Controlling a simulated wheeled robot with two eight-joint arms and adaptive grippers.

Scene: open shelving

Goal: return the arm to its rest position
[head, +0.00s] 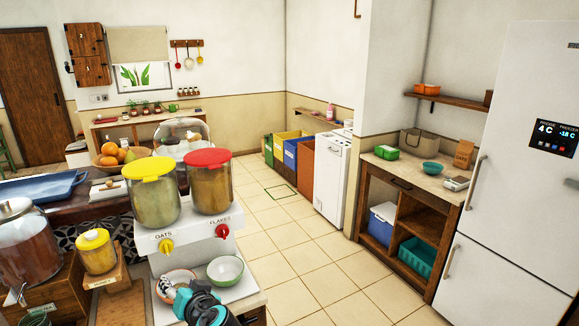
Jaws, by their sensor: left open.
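My left gripper (182,295), dark with teal parts, is at the bottom of the head view, at the front of the dispenser's white base. It is open. Its fingertips overlap a patterned bowl (178,275) with an orange-brown rim; whether they touch it I cannot tell. A pale green bowl (225,271) sits just right of that bowl, under the dispenser (190,240). Most of my left arm is out of view. My right gripper is not in view.
The dispenser holds a yellow-lidded oats jar (153,200) and a red-lidded flakes jar (211,190) above the bowls. A small yellow-lidded jar (97,252) and a large jar (27,250) stand left. Tiled floor (320,265) is clear to the right, before the wooden shelving (376,205) and fridge (510,170).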

